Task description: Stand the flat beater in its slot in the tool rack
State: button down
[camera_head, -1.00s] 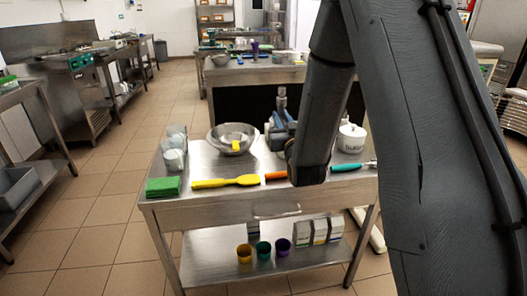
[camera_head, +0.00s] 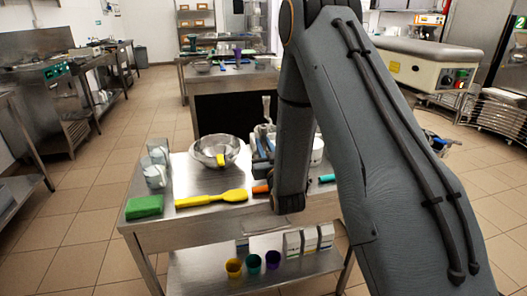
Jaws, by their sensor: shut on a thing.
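My arm (camera_head: 294,140) reaches down in front of the right half of the near steel table (camera_head: 200,228). Its lower end is at the table's front edge. My gripper's jaws and anything in them are hidden behind the arm. I cannot make out the flat beater. A grey-blue object with an upright grey piece (camera_head: 266,106) stands behind the arm, right of the steel bowl. It is partly covered, and I cannot tell whether it is the tool rack.
On the table are a yellow spatula (camera_head: 212,199), a green block (camera_head: 145,206), clear containers (camera_head: 155,172), a steel bowl (camera_head: 217,149), and orange (camera_head: 261,189) and teal (camera_head: 327,178) handles. Cups and cartons (camera_head: 309,238) sit on the lower shelf. Tiled floor is open at left.

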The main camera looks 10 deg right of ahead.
jog(key=shift+f, duration=1.2)
jog(key=shift+f, duration=0.1)
jog(key=c, duration=2.1)
grip_release()
jog(key=shift+f, duration=0.1)
jog(key=o, duration=0.5)
jog(key=shift+c, duration=0.2)
